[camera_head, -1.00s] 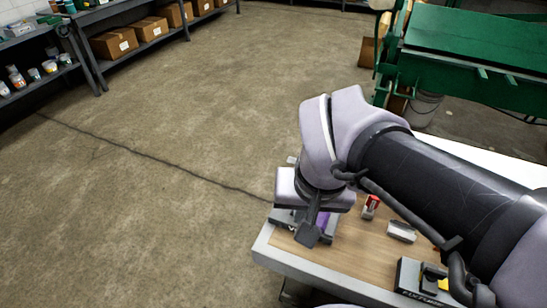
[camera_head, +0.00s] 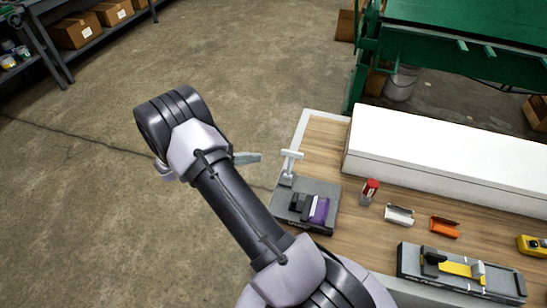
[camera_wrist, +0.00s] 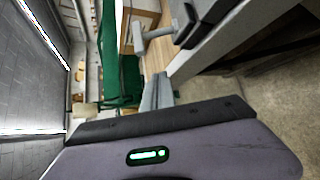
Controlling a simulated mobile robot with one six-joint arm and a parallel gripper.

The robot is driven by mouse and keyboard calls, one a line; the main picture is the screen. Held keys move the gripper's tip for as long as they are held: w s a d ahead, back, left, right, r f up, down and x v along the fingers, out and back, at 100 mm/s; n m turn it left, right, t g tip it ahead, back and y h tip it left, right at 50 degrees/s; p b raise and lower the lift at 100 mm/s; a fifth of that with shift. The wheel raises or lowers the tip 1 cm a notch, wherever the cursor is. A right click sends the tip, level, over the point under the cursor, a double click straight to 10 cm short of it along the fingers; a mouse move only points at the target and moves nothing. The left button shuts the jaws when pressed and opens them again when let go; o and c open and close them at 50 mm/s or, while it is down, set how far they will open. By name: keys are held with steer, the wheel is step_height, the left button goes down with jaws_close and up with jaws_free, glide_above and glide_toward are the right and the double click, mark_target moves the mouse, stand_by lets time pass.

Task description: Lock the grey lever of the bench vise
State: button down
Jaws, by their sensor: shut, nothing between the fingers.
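The bench vise (camera_head: 322,225) sits at the left end of the wooden bench, with dark jaws and a purple block (camera_head: 318,210) between or against them. Its grey lever (camera_head: 288,167) stands up at the back left, topped by a crossbar. My gripper (camera_head: 258,157) is shut and empty, to the left of the lever and apart from it. In the wrist view my gripper's tapered fingers (camera_wrist: 159,80) point toward the lever (camera_wrist: 152,36), whose grey handle shows just beyond them.
A red-capped can (camera_head: 369,192), a grey clip (camera_head: 398,215), an orange clip (camera_head: 444,228) and a black-and-yellow fixture (camera_head: 455,270) lie right of the vise. A long white box (camera_head: 450,155) lines the back. Floor left of the bench is clear.

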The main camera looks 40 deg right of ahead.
mark_target(290, 165)
steer(key=shift+s+d, duration=0.1)
steer(key=s+d+b, duration=0.1)
steer(key=s+d, duration=0.1)
steer(key=s+d+f+b, duration=0.1)
steer(key=d, duration=0.1)
steer(key=s+d+f+b, duration=0.1)
steer(key=s+d, duration=0.1)
steer(key=d, duration=0.1)
steer(key=shift+s+f, duration=0.1)
steer(key=shift+s, duration=0.2)
steer(key=shift+s+a, duration=0.15)
steer(key=shift+s, duration=0.1)
steer(key=shift+r, duration=0.2)
